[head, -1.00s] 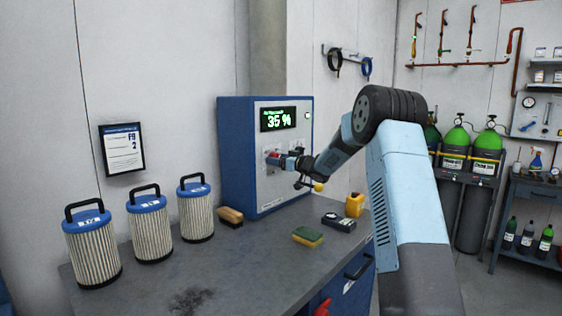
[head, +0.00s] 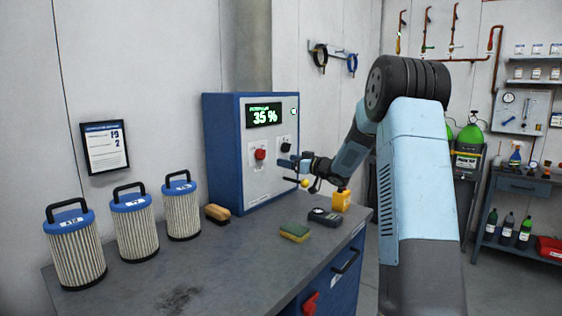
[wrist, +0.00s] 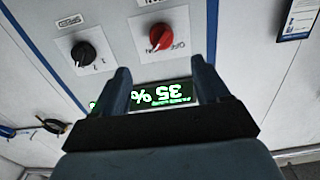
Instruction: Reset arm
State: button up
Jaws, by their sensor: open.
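My gripper (head: 284,171) is open and empty in front of the blue control cabinet (head: 222,155), at the right part of its front panel. In the wrist view its two fingers (wrist: 160,85) stand apart with nothing between them but the panel behind. The cabinet's green display (head: 264,115) reads 35 %. A red ON/OFF knob (head: 260,154) and a black speed knob (head: 286,143) sit below the display. In the wrist view the panel appears upside down, with the red knob (wrist: 160,37) and the black knob (wrist: 84,53) clear of the fingers.
Three blue-topped filters (head: 75,250) stand on the bench (head: 225,260) at left. A brush (head: 217,213), a sponge (head: 295,232), a dark handheld device (head: 325,217) and a yellow container (head: 341,199) lie near the cabinet. Green gas cylinders (head: 470,142) stand at the right.

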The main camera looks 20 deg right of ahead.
jog(key=shift+s+d, duration=0.3)
jog(key=shift+s, duration=0.15)
jog(key=s+r+m+h, duration=0.3)
jog(key=s+r+h, duration=0.25)
jog(key=s, duration=0.35)
jog(key=s+r+m+h, duration=0.3)
jog(key=s+r+h, duration=0.25)
jog(key=s, duration=0.25)
jog(key=s+a+f+g, duration=0.2)
jog(key=s+f+g, duration=0.1)
jog(key=s, duration=0.8)
jog(key=s+a+f+g, duration=0.3)
jog(key=s+f, duration=0.1)
jog(key=s, duration=0.8)
jog(key=s+a+f+m+g, duration=0.1)
jog(key=s+a+f+g, duration=0.1)
jog(key=s, duration=1)
jog(key=shift+s+a+f+g, duration=0.2)
jog(key=shift+f+g, duration=0.3)
jog(key=shift+f, duration=0.15)
